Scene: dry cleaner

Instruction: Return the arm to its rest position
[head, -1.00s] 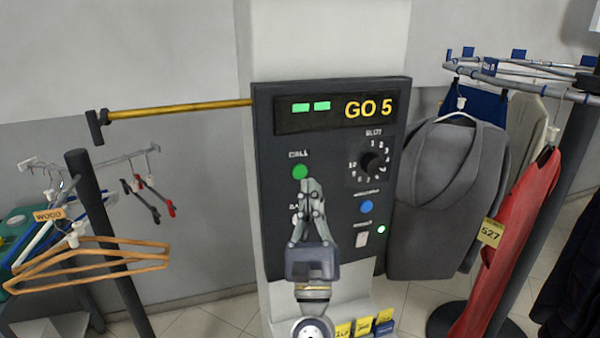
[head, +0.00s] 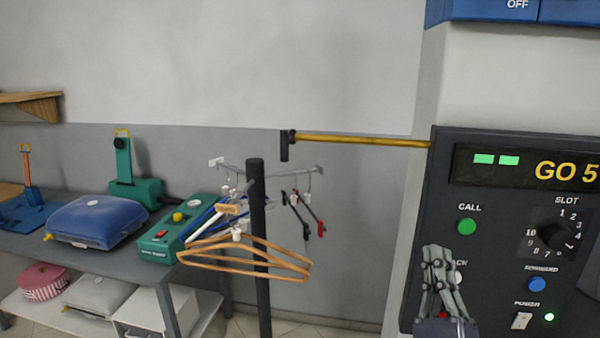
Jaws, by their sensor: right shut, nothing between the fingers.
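My right gripper (head: 438,262) shows at the lower right of the head view, pointing up with its fingers together and nothing between them. It is in front of the dark control panel (head: 420,215), below the green CALL button (head: 467,226), and hides part of the button under it. I cannot tell from this view how far it is from the panel face. The panel display (head: 520,168) reads "GO 5". My left gripper is not in view.
A yellow bar (head: 360,140) sticks out left from the panel. A dark post (head: 261,220) carries wooden hangers (head: 245,258) and clip hangers. A grey table (head: 85,247) at left holds a blue pad (head: 95,220) and green machines. Open floor is barely visible.

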